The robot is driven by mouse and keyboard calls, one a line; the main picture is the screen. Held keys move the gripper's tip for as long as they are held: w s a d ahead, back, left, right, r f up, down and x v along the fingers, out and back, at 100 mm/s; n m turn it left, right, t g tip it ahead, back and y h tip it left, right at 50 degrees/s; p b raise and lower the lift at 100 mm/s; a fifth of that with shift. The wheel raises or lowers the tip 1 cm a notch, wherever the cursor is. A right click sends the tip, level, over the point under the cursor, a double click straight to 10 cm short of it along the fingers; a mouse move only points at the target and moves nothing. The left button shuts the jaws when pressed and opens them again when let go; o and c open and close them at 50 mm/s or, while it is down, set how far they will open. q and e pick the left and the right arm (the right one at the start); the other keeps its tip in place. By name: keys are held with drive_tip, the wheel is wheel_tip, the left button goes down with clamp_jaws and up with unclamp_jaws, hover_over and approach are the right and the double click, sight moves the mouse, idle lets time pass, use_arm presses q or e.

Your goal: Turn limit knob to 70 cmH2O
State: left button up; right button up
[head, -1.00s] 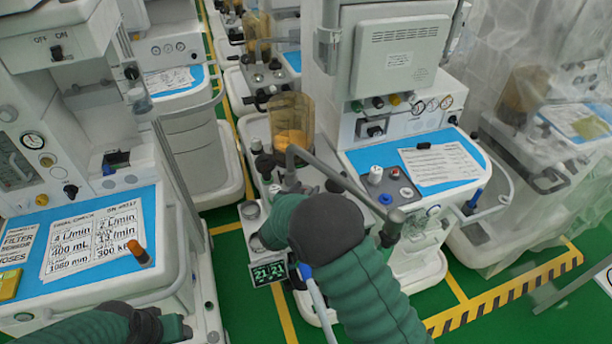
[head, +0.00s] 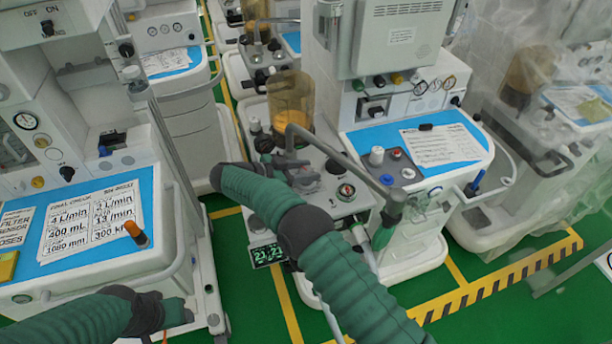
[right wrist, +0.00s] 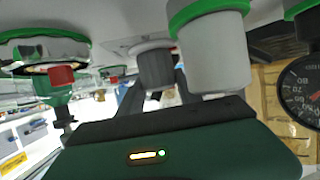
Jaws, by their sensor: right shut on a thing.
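The machine with the amber canister (head: 290,100) stands in the middle of the head view. My right arm reaches across its front, and my right gripper (head: 287,167) is at the block below the canister. In the right wrist view the dark fingers (right wrist: 152,100) are shut on a grey knob (right wrist: 155,68), which I take to be the limit knob. Its scale marks are too small to read. A round gauge (right wrist: 305,90) with numbers shows at the right edge of that view. My left gripper (head: 172,314) is low at the left, its jaws unclear.
A green-and-grey cylinder (right wrist: 212,50) is close beside the fingers. A bent grey pipe (head: 340,158) crosses near my right arm. Another cart (head: 90,290) stands at left.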

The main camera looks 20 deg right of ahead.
drive_tip(key=shift+r, duration=0.2)
idle(0.4)
drive_tip(key=o, duration=1.4)
drive_tip(key=shift+w, duration=0.1)
drive_tip(key=shift+c, duration=0.2)
drive_tip(key=shift+a+f, duration=0.1)
